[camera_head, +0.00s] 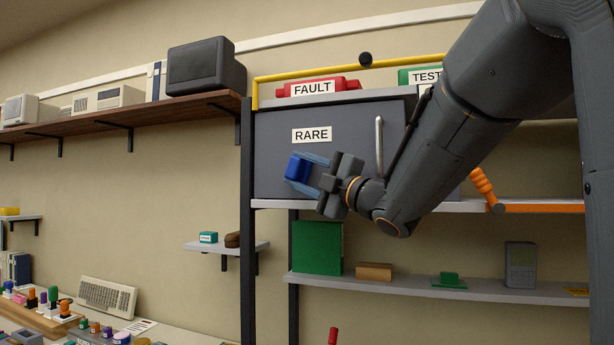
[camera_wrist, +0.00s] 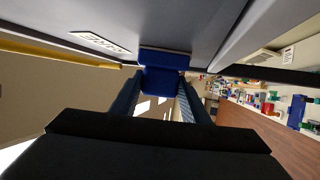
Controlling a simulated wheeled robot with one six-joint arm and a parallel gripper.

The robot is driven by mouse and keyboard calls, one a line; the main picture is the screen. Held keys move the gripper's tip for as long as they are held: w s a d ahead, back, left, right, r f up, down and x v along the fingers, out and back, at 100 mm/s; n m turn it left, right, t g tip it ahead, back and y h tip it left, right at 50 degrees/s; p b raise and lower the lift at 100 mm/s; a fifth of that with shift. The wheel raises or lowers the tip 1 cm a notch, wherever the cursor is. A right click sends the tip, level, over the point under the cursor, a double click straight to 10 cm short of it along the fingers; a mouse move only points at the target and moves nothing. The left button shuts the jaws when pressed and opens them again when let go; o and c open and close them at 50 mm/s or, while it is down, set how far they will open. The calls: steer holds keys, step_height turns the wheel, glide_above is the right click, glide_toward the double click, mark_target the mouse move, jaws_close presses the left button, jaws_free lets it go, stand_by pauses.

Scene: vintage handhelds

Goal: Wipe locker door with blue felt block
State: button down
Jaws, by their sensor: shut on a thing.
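The grey locker door (camera_head: 277,130) carries a white RARE label (camera_head: 312,134) and has a vertical metal handle at its right. My gripper (camera_head: 300,168) is in front of the door's lower left part, below the label. It is shut on the blue felt block (camera_head: 297,168). In the wrist view the block (camera_wrist: 162,79) sits between both fingertips, with its far face at the grey door surface (camera_wrist: 215,25). It looks close to or against the door; I cannot tell for sure whether it touches. My arm hides the door's right part.
A yellow rail (camera_head: 340,66) runs above the locker, with a red FAULT bin (camera_head: 318,87) and a green TEST bin (camera_head: 418,76) on top. A lower shelf (camera_head: 400,289) holds a green box (camera_head: 317,248). An orange-handled tool (camera_head: 483,184) is right of my arm.

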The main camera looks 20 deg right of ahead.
steer(key=shift+w+a, duration=0.3)
steer(key=shift+a, duration=0.05)
steer(key=shift+b, duration=0.3)
steer(key=shift+s+d, duration=0.1)
